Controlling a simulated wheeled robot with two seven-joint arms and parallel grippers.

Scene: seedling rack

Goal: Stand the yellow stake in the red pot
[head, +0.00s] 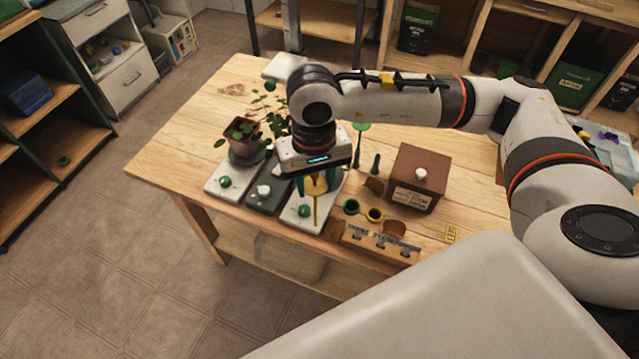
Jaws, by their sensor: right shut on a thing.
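My right gripper (316,192) points down over the front white pad (328,208). It is shut on the yellow stake (315,213), which hangs roughly upright below the fingers. I cannot tell whether its lower tip touches the pad. A dark red pot (243,148) with a leafy plant stands on the left white pad (214,190), left of the gripper and apart from it. My right gripper and wrist hide part of the bench behind them, including whatever stands at the back of the middle and front pads. My left gripper is not in view.
A dark pad (262,205) lies between the white pads. A brown box (418,186) with a white knob stands to the right. The bench's left corner is clear.

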